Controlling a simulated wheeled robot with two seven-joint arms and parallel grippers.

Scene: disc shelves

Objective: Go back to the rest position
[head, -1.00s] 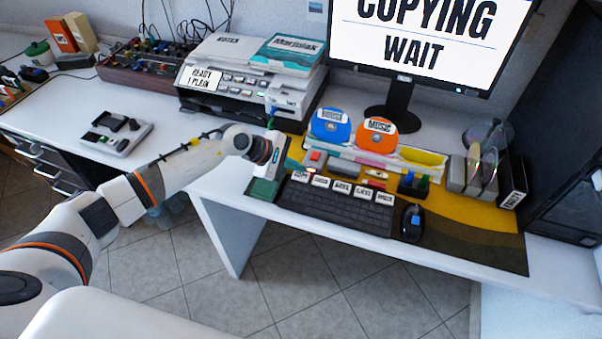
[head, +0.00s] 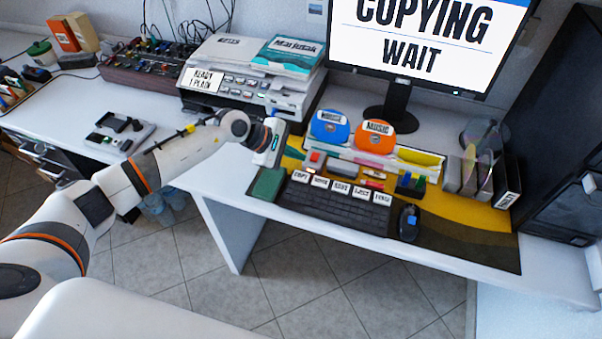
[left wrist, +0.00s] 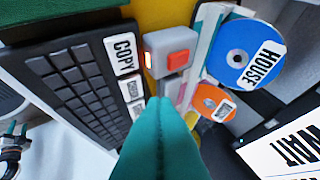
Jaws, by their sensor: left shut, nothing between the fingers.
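My left gripper (head: 288,151) is above the desk, to the left of the keyboard's upper left corner in the head view. Its teal fingers (left wrist: 165,104) are shut and empty in the left wrist view. Beyond the fingertips there lies a grey box with a red button (left wrist: 179,60), apart from them in the picture. The black keyboard (head: 336,206) has white labelled caps, and the COPY label (left wrist: 123,54) is beside the button box. The monitor (head: 418,45) reads "COPYING WAIT".
A blue disc (head: 330,125) and an orange disc (head: 375,135) stand behind the keyboard. A printer (head: 245,85) is behind my left arm. A mouse (head: 408,222) and upright disc holders (head: 478,172) are to the right. Open floor (head: 330,285) lies in front of the desk.

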